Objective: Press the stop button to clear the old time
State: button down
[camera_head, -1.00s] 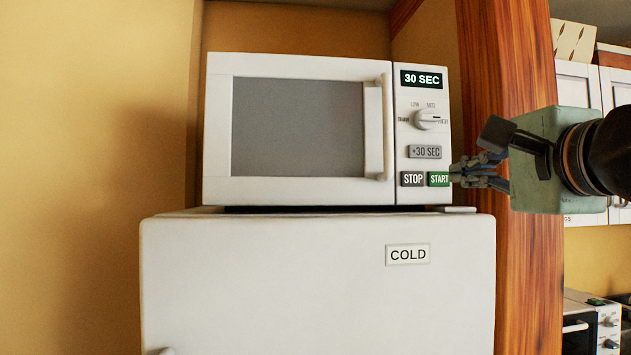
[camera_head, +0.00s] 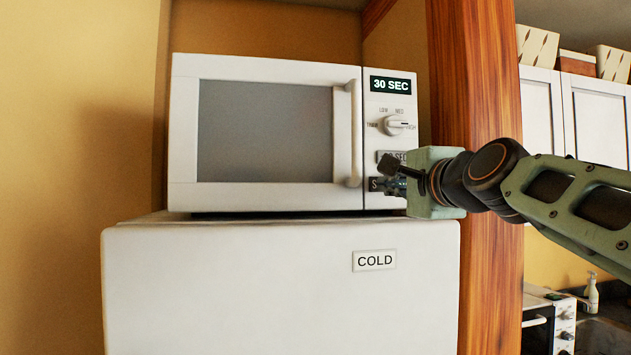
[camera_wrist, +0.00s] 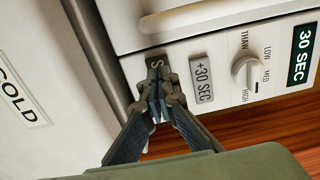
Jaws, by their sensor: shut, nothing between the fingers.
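The white microwave (camera_head: 180,140) stands on top of the white fridge, its door shut. Its display (camera_head: 390,85) reads 30 SEC. The dark stop button (camera_head: 374,185) is low on the control panel and mostly covered by my gripper (camera_head: 384,181); only its first letter shows. In the wrist view the stop button (camera_wrist: 156,62) also peeks out just beyond the fingertips of my gripper (camera_wrist: 157,84). My gripper is shut and empty, its tips at or very near the button; I cannot tell whether they touch. The start button is hidden behind my gripper.
The +30 SEC button (camera_wrist: 203,82) and the dial (camera_head: 397,125) sit above the stop button. The white fridge (camera_head: 250,290) bears a COLD label (camera_head: 374,260). A wooden post (camera_head: 475,90) stands close to the right of the microwave.

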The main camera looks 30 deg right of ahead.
jog(key=shift+w, duration=0.35)
